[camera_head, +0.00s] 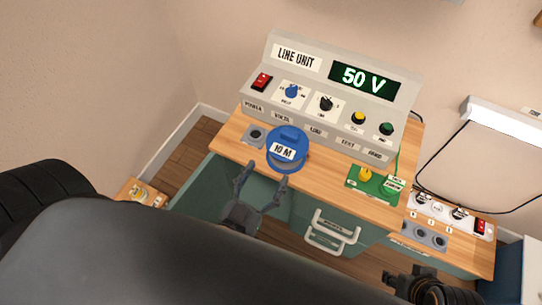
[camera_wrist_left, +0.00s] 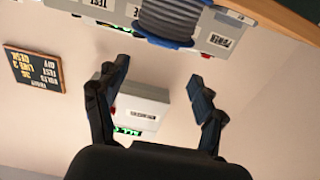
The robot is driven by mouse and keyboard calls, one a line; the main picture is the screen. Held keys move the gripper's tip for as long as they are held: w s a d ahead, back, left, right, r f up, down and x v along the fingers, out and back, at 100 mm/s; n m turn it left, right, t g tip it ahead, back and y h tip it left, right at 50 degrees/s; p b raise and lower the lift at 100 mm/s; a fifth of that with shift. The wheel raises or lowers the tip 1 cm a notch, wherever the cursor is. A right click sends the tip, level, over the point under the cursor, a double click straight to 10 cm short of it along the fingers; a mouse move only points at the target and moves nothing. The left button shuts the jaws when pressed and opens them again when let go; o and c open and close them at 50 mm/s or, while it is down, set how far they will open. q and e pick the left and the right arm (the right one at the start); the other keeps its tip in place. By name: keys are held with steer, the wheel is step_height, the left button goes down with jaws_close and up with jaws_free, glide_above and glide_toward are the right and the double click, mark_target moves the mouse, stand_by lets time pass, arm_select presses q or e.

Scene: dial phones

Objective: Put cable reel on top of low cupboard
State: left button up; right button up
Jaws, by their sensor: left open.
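The cable reel (camera_head: 288,150) is blue with a white "10 M" label and stands on the wooden desk top in front of the line unit. In the left wrist view the reel (camera_wrist_left: 172,20) shows grey windings at the top, beyond my fingertips. My left gripper (camera_head: 264,176) is open and empty, just on the near side of the reel, with its fingers pointing towards it. The left gripper also shows open in the wrist view (camera_wrist_left: 160,72). My right gripper (camera_head: 425,287) is partly visible at the lower right, its jaws unclear. I cannot tell which furniture is the low cupboard.
The line unit (camera_head: 335,95) stands behind the reel. A grey socket block (camera_head: 255,135) is left of it, and a green board (camera_head: 373,183) is to the right. A drawer handle (camera_head: 333,232) projects below the desk. A small wooden surface (camera_head: 127,190) shows at lower left.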

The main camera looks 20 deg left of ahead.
arm_select(q)
steer(key=d+m+g+h, duration=0.6)
steer(key=d+h, duration=0.2)
steer(key=d, duration=0.1)
steer(key=s+a+f+n+g+y, duration=0.2)
steer(key=s+a+f+g+y, duration=0.1)
steer(key=a, duration=0.4)
steer(key=s+a+f+n+g+y, duration=0.2)
steer(key=s+a+f+g+y, duration=0.1)
steer(key=a, duration=0.4)
steer(key=shift+s+a+g+y, duration=0.3)
steer(key=shift+s+g+y, duration=0.5)
steer(key=shift+g+y, duration=0.4)
